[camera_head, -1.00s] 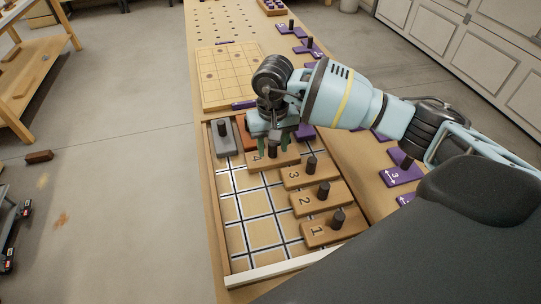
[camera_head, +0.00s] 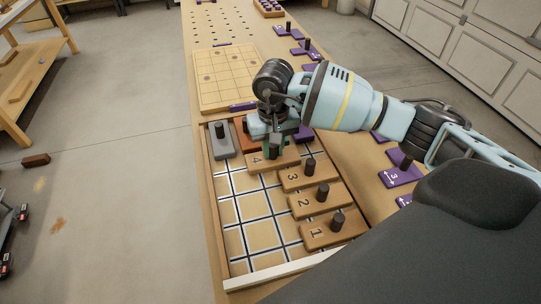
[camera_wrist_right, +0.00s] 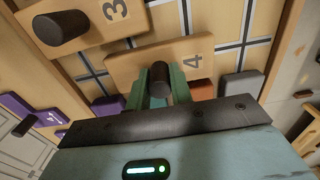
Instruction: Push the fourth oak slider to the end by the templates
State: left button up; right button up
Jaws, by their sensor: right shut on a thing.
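The fourth oak slider (camera_head: 259,161), marked 4, lies in the gridded tray (camera_head: 246,277). It also shows in the right wrist view (camera_wrist_right: 130,70), with its dark peg (camera_wrist_right: 160,77) upright between my fingers. My right gripper (camera_head: 273,146) is shut on that peg, from above. Oak sliders 3 (camera_head: 293,180), 2 (camera_head: 305,206) and 1 (camera_head: 318,235) lie staggered nearer me along the tray's right side. Purple plates (camera_head: 398,177) with dark knobs, possibly the templates, lie on the bench to the right of the tray. My left gripper is out of view.
A grey slider (camera_head: 222,147) and a reddish one (camera_head: 244,149) sit at the tray's far end, close beside slider 4. Bare grid squares lie to the left of the oak sliders. A dotted wooden board (camera_head: 222,82) lies beyond the tray.

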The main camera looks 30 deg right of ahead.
jog(key=shift+s+d, duration=0.3)
jog(key=shift+d, duration=0.85)
jog(key=shift+s+d, duration=0.3)
jog(key=shift+d, duration=0.8)
jog(key=shift+s+d, duration=0.3)
jog(key=shift+d, duration=0.85)
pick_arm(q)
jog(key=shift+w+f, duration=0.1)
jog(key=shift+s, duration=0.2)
pick_arm(e)
jog(key=o, duration=0.8)
jog(key=shift+c, duration=0.2)
pick_arm(q)
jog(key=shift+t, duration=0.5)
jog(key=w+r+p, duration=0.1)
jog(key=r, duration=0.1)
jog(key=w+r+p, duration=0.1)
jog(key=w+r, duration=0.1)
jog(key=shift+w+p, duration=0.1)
jog(key=shift+p, duration=0.25)
pick_arm(e)
notch_tip(320, 180, up, 8)
jog(key=shift+f, duration=0.25)
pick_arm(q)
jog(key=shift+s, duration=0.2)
